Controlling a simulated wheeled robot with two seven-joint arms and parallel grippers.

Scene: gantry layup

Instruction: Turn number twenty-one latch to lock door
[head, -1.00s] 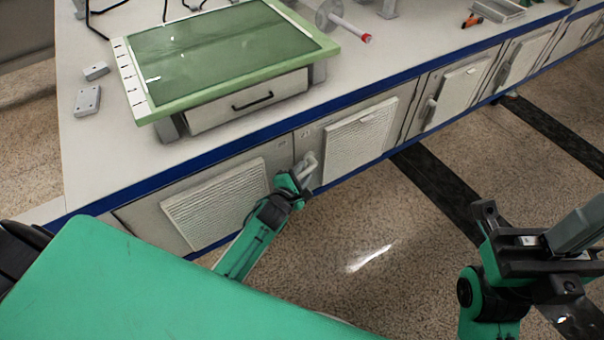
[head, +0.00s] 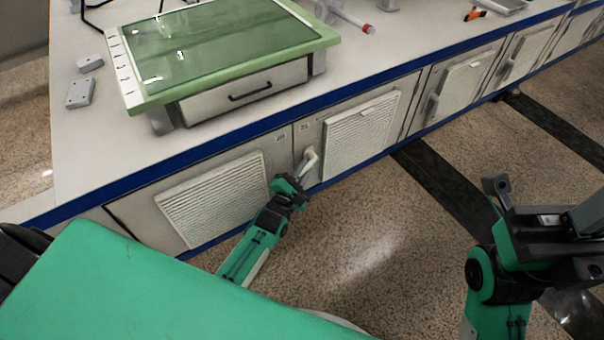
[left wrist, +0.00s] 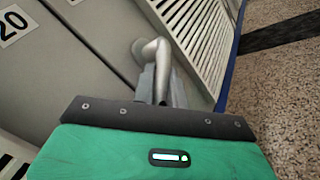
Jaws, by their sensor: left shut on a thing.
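The latch (head: 308,160) is a pale bent lever on the front of a cabinet door (head: 314,138), beside a louvred vent panel. The latch also shows in the left wrist view (left wrist: 158,58), slanting down between my fingers. My left gripper (head: 298,182) is at the latch's lower end and is shut on it; its fingers show in the left wrist view (left wrist: 157,86). The latch's grip end is partly hidden. A number 20 label (left wrist: 13,24) is on the panel left of the latch; I cannot read the number of the latch's own door. My right gripper (head: 545,220) is away at the right, over the floor.
The louvred vent panel (head: 362,135) is right of the latch, and another vent panel (head: 213,197) is left of it. A blue-edged counter (head: 400,50) runs above, holding a green-framed glass-topped box (head: 237,85). Open speckled floor (head: 360,240) lies in front.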

